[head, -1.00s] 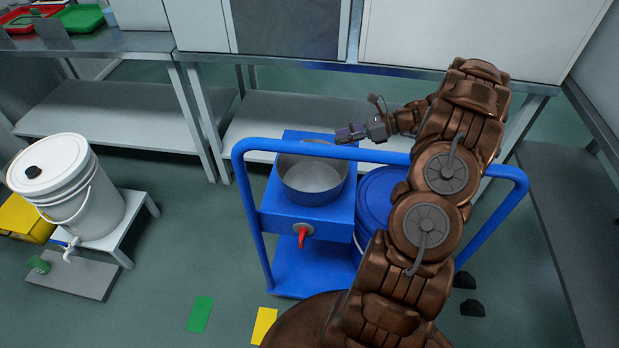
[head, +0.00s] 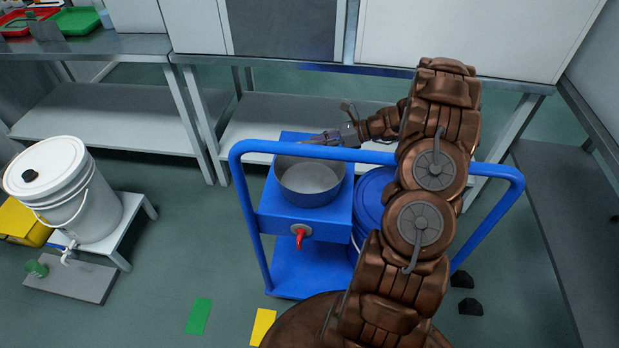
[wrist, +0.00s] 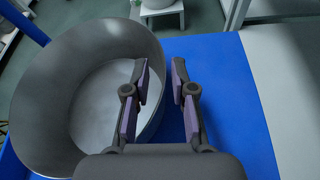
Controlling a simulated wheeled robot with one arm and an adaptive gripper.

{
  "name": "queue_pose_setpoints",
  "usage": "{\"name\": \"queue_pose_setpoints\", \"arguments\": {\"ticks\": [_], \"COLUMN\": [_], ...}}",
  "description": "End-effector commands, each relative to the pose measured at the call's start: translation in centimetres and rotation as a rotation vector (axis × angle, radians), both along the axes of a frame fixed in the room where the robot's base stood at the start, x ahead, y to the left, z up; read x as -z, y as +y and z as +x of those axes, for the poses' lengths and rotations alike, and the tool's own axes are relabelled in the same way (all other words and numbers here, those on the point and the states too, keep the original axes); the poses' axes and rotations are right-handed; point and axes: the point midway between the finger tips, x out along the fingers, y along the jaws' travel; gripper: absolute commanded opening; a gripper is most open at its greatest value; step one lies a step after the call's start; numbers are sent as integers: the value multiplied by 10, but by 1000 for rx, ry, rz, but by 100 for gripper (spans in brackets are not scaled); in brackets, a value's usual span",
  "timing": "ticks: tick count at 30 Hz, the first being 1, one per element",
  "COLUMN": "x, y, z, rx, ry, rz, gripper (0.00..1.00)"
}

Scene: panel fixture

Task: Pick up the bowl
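The grey metal bowl (head: 309,183) stands upright on the blue box of the cart, behind the cart's front rail in the head view. In the wrist view the bowl (wrist: 90,95) fills the left side, and its inside looks empty. My gripper (wrist: 161,75) is open, with a gap between its two purple-padded fingers. The left finger overlaps the bowl's right wall in the picture, and the right finger lies over the blue surface outside it. I cannot tell whether either finger touches the bowl. In the head view my gripper (head: 312,139) is at the bowl's far rim, partly behind the rail.
The blue cart rail (head: 390,157) runs in front of the bowl. A blue drum (head: 372,195) stands right of the box, which has a red tap (head: 299,238). A steel table (head: 290,65) is behind. A white bucket (head: 55,190) stands on a low stand at left.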

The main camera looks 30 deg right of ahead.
Motion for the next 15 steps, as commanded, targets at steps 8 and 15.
{"name": "queue_pose_setpoints", "arguments": {"ticks": [8, 15], "x": [0, 0], "y": [0, 0], "z": [0, 0], "rx": [0, 0], "ry": [0, 0], "rz": [0, 0], "gripper": [0, 0]}}
